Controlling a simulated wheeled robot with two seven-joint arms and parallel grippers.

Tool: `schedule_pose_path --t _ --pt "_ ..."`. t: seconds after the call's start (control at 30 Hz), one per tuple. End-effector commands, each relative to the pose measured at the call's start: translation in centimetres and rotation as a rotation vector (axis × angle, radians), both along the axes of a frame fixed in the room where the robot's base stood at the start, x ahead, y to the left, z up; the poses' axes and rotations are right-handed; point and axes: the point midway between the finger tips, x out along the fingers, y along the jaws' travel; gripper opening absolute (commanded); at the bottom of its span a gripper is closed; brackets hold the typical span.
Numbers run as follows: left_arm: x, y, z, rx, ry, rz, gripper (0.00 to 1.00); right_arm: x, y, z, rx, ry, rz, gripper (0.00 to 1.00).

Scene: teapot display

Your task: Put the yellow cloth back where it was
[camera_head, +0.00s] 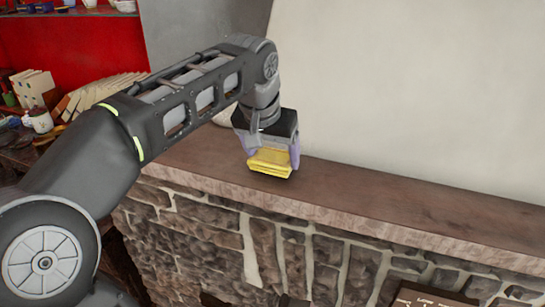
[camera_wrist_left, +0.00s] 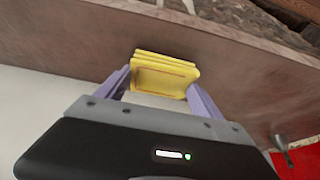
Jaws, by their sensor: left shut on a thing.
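The yellow cloth (camera_head: 270,162) is a folded, layered block. My left gripper (camera_head: 272,158) is shut on it, with a purple finger on each side. The cloth is over the brown mantel ledge (camera_head: 400,208), near its front edge. I cannot tell whether its underside touches the ledge. In the left wrist view the cloth (camera_wrist_left: 165,75) sits between the two fingertips (camera_wrist_left: 160,85), with the ledge surface (camera_wrist_left: 235,75) behind it. My right gripper is not in view.
The ledge tops a stone wall (camera_head: 200,215) and is bare to the right. A pale wall (camera_head: 420,80) rises behind it. At the left are books (camera_head: 35,88), a white jar (camera_head: 40,120) and a red shelf (camera_head: 70,45). A small grey object (camera_wrist_left: 281,145) shows in the wrist view.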

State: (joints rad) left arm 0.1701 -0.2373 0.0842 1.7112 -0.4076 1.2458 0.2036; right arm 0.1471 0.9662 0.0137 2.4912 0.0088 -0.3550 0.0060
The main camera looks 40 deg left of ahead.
Motion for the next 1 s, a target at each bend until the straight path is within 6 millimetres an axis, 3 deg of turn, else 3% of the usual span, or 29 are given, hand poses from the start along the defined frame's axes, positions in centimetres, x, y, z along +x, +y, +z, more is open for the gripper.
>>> schedule_pose_path --t 0.1,0.47,0.5,0.77,1.0 --pt "-0.04 0.01 -0.97 0.0 0.0 0.0 0.39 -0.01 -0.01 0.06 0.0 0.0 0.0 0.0" --pt "-0.02 0.0 -1.45 0.0 0.0 0.0 0.39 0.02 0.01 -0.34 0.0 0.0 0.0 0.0" --pt "-0.02 0.01 -1.37 0.0 0.0 0.0 0.78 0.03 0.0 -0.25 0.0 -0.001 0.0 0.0" --pt "-0.01 0.0 -1.3 0.0 0.0 0.0 0.98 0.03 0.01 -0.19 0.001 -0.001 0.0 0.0" --pt "-0.01 0.0 -1.24 0.0 0.0 0.0 0.98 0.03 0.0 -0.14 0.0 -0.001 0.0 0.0"
